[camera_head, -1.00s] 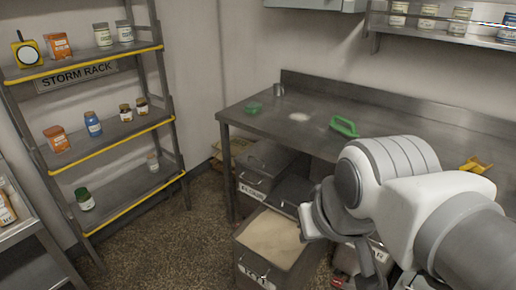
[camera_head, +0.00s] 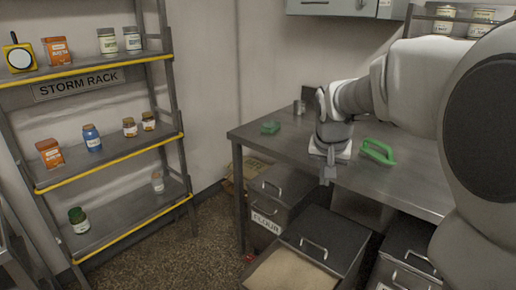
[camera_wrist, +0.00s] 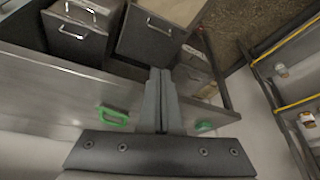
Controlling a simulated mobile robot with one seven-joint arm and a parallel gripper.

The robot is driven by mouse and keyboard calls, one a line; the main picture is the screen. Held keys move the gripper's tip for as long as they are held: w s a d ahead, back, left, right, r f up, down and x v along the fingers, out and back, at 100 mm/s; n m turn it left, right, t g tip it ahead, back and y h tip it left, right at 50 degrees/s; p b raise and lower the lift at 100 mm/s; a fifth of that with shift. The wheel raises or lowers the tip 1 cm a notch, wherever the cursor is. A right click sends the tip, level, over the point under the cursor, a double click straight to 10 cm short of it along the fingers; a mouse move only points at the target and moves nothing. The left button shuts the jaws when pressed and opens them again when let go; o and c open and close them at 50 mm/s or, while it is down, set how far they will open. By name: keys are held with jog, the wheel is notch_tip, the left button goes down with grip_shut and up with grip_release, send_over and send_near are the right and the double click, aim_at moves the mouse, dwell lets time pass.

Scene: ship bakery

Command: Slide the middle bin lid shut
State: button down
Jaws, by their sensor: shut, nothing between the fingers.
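The middle bin stands under the worktable at the bottom of the head view. Its dark grey lid (camera_head: 328,236) has a metal handle and covers the back part. Pale tan contents (camera_head: 292,272) show in the uncovered front part, and the bin's front face is cut off. The lid also shows at the top of the wrist view (camera_wrist: 148,42). My gripper (camera_head: 328,182) is shut and empty, pointing down by the worktable's front edge, apart from the lid in the head view. In the wrist view its fingers (camera_wrist: 162,76) are together, below the lid in the picture.
A closed bin (camera_head: 282,186) stands to the left and another bin (camera_head: 408,250) to the right. The worktable (camera_head: 410,183) holds a green-handled tool (camera_head: 378,151), a green item (camera_head: 270,127) and a small metal cup (camera_head: 299,107). The storm rack (camera_head: 110,160) is at left; floor between is clear.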

jog(key=w+d+f+m+b, duration=0.2)
jog(key=w+d+f+b, duration=0.25)
jog(key=w+f, duration=0.85)
jog(key=m+g+h+b, duration=0.1)
jog(key=m+b, duration=0.1)
jog(key=b, duration=0.1)
send_over(317, 251)
notch_tip(317, 251, down, 18)
jog(key=b+x, duration=0.1)
jog(key=x, duration=0.2)
jog(key=b+x, duration=0.1)
jog(key=x, duration=0.6)
jog(key=shift+w+d+f+b, duration=0.15)
jog(key=shift+d+f+b, duration=0.05)
jog(key=shift+d+b, duration=0.2)
jog(key=shift+s+a+f, duration=0.1)
jog(key=shift+s+a, duration=0.8)
jog(key=shift+a, duration=0.15)
jog(key=shift+s+a+b, duration=0.35)
jog(key=shift+s+a, duration=0.05)
jog(key=shift+s, duration=0.05)
